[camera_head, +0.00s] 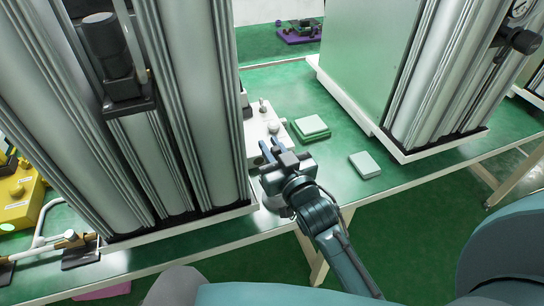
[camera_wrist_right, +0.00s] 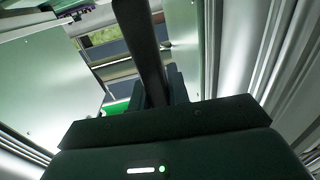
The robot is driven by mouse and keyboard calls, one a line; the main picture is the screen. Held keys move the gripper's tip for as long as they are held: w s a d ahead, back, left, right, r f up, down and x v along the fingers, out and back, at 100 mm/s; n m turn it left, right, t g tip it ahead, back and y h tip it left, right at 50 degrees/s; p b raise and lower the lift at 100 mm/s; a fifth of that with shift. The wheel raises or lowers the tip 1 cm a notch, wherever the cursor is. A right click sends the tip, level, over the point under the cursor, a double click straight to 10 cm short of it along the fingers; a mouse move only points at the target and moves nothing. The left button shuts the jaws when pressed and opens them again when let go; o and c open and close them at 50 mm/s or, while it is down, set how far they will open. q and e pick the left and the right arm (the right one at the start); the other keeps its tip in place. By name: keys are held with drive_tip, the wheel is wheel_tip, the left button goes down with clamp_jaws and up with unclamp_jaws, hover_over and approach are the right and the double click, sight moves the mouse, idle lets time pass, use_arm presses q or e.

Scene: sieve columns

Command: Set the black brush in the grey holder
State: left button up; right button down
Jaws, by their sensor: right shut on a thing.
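My right gripper (camera_head: 274,152) is above the near edge of the green bench, just right of the tall metal columns. In the right wrist view, the gripper (camera_wrist_right: 158,90) is shut on a long dark bar, which looks like the handle of the black brush (camera_wrist_right: 142,45). The bar stands out past the fingers toward the top of the picture, slightly tilted. Its far end is cut off. In the head view I cannot make out the brush apart from the dark fingers. I cannot clearly identify the grey holder. My left gripper is not in view.
Tall silver columns (camera_head: 178,120) rise close on the left, and another column unit (camera_head: 440,80) stands at right. A white device (camera_head: 256,130) is beside my gripper. A green box (camera_head: 311,127) and a pale block (camera_head: 365,164) lie on the green bench (camera_head: 335,160), with bare surface between.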

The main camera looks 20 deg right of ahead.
drive_tip(key=shift+f, duration=1.6)
drive_tip(key=shift+f, duration=0.15)
drive_tip(key=c, duration=1.3)
unclamp_jaws()
drive_tip(key=shift+c, duration=0.2)
